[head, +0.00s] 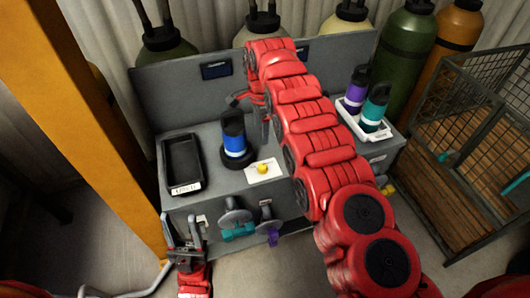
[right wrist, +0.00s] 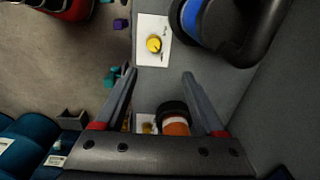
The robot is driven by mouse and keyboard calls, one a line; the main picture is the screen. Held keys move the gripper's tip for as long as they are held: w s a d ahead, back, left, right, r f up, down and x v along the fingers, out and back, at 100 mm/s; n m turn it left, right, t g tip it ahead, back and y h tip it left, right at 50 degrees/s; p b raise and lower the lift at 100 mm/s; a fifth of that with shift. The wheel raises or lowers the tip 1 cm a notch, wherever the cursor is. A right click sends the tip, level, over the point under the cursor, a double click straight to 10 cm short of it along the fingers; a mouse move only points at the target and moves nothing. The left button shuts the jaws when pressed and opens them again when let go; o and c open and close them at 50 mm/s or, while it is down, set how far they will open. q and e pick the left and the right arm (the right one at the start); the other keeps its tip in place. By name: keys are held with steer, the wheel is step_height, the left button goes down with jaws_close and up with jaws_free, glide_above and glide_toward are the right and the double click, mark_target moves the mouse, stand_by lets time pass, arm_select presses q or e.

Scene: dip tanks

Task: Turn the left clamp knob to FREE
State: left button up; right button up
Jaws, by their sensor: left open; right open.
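The left clamp knob (head: 263,169) is a small yellow knob on a white plate, on the bench top beside a blue-banded black bottle (head: 233,137) standing in a dark clamp. In the right wrist view the same knob (right wrist: 154,44) shows a dark mark; its lettering is too small to read. My right gripper (right wrist: 159,75) is open and empty, its fingertips short of the knob in that view. In the head view it is partly hidden by my right arm. My left gripper (head: 186,240) is open and empty, low in front of the bench's left end.
A black tray (head: 182,160) lies left on the bench. A white tray (head: 364,130) holds purple and teal bottles at right. An orange bottle (right wrist: 175,124) and another yellow knob (right wrist: 147,128) show in the right wrist view. A wire cage (head: 470,150) stands right; an orange post (head: 85,110) stands left.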

steer(key=b, duration=1.3)
glide_above(263, 166)
step_height(263, 166, down, 12)
steer(key=shift+a+r, duration=0.1)
steer(key=shift+r, duration=0.05)
step_height(263, 166, down, 3)
steer(key=shift+b, duration=1)
steer(key=shift+f+p, duration=0.3)
steer(key=shift+f, duration=0.6)
jaws_close()
